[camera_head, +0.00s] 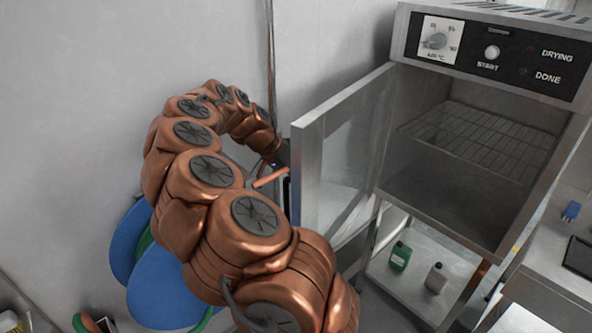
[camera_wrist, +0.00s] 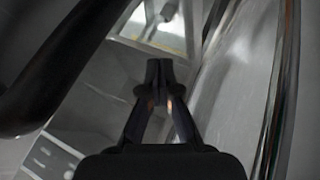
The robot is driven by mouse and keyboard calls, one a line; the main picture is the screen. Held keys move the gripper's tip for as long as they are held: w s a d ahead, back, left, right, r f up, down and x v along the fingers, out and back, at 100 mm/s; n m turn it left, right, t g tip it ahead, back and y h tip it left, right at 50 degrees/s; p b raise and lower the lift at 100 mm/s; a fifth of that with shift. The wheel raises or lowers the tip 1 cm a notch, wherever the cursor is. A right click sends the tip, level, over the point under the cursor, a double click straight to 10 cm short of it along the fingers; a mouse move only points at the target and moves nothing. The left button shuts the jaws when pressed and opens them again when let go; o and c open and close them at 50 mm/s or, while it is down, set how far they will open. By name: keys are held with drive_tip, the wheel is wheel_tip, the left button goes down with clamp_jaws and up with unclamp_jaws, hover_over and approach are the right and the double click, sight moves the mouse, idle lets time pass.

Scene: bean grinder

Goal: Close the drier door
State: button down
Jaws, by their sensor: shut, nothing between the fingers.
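The drier (camera_head: 498,50) stands at the right in the head view, its control panel on top and an empty wire rack (camera_head: 480,140) inside. Its door (camera_head: 345,150) is open, hinged at the left side of the opening and swung out toward me, with a glass pane in a metal frame. My copper-coloured arm curves along the left of the door. My gripper is mostly hidden behind the door's free edge in the head view. In the wrist view my gripper (camera_wrist: 160,72) is shut and empty, with a metal-framed glassy surface (camera_wrist: 245,75) close on its right. I cannot tell whether they touch.
A grey wall is behind my arm. Blue round objects (camera_head: 160,285) lie under it at the left. A bench (camera_head: 545,255) stands at the right.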

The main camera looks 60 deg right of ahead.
drive_tip(key=shift+p+x, duration=0.7)
drive_tip(key=shift+x, duration=1.7)
